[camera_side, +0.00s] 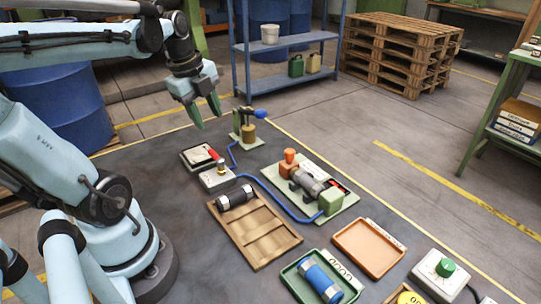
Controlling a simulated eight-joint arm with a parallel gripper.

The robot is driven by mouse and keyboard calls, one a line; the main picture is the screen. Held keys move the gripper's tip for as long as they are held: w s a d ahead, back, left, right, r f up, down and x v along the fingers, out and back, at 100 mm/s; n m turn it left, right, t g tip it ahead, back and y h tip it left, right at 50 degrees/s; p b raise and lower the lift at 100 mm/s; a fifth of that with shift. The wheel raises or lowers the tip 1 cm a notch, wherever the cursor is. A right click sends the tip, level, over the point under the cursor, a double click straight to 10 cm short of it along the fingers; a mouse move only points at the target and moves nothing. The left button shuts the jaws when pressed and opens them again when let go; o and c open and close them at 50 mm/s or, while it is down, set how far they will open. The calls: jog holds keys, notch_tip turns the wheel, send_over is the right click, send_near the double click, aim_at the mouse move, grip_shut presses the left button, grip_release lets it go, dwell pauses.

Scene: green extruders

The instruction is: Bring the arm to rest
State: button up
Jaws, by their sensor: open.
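My gripper (208,108) hangs from my arm at the upper left, above the back of the dark mat (160,165). Its two green-tipped fingers point down and stand apart, with nothing visible between them. It is to the left of and above a small green stand with a blue handle and brass part (247,127), apart from it in the picture. My arm comes in from the left with its elbow raised.
A green tray (289,277) holds a blue cylinder (319,281). An orange tray (369,249) looks empty. A pump assembly (310,185) connects to a blue hose. A blue shelf (285,42) and pallets (398,52) stand behind.

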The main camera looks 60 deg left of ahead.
jog(key=w+d+f+n+t, duration=0.1)
jog(key=w+d+n+t, duration=0.1)
jog(key=d+n, duration=0.6)
jog(key=w+d+f+n+t, duration=0.2)
jog(key=d+n, duration=0.5)
jog(key=d, duration=0.1)
jog(key=shift+n, duration=0.4)
